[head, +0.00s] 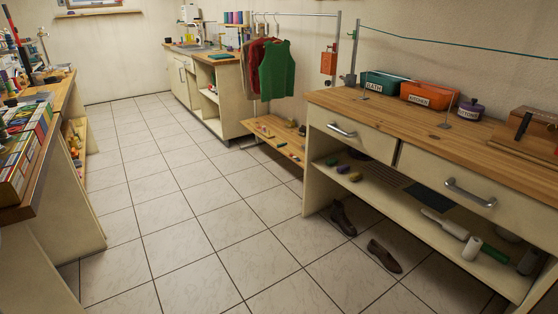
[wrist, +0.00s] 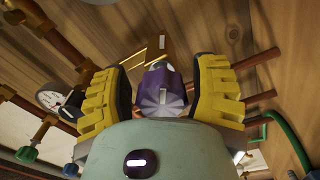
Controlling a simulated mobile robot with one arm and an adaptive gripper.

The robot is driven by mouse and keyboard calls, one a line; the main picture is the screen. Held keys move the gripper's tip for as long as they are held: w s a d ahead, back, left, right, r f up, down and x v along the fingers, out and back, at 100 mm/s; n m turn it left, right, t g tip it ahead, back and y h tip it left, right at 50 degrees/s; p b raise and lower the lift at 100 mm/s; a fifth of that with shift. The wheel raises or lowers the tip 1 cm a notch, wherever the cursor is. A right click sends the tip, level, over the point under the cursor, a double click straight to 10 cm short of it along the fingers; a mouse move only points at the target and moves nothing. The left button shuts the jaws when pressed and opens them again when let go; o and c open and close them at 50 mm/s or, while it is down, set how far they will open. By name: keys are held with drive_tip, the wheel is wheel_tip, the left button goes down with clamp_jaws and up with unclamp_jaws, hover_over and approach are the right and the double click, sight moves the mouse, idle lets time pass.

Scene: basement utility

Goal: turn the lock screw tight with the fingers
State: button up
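In the wrist view a ribbed purple knob (wrist: 162,92) with a pale mark on its face, which looks like the lock screw, lies between the fingers of my gripper (wrist: 160,88). The yellow fingers with black pads stand on either side of it, very close. I cannot tell whether the pads touch it or a thin gap is left. A brown block or bracket with a pale label (wrist: 160,47) is just behind the knob. The pale green body of my gripper hides what lies below. Neither the knob nor my gripper shows in the head view.
In the wrist view, copper pipes (wrist: 50,107), a round gauge (wrist: 52,98) and a green hose (wrist: 288,135) are around the fingers, before a wooden board (wrist: 235,28). In the head view, a workbench (head: 370,104) stands at right; the tiled floor (head: 190,210) is mostly clear.

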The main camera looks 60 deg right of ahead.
drive_tip(key=shift+o, duration=0.7)
drive_tip(key=shift+s, duration=0.1)
drive_tip(key=shift+s+d+f, duration=0.15)
drive_tip(key=shift+d, duration=0.2)
drive_tip(key=v, duration=1.1)
drive_tip(key=shift+d, duration=0.2)
